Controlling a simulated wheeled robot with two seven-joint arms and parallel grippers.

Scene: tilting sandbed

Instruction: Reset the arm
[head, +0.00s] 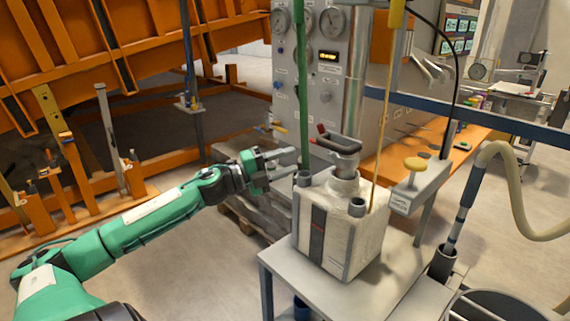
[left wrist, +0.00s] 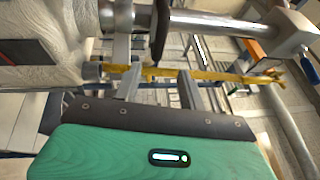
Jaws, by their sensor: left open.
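My green left arm (head: 150,215) reaches in from the lower left of the head view. My right gripper is not in view.
A gauge panel (head: 315,75) stands behind. An orange frame (head: 60,60) fills the upper left. A hose (head: 510,180) hangs at right. Floor shows below the arm.

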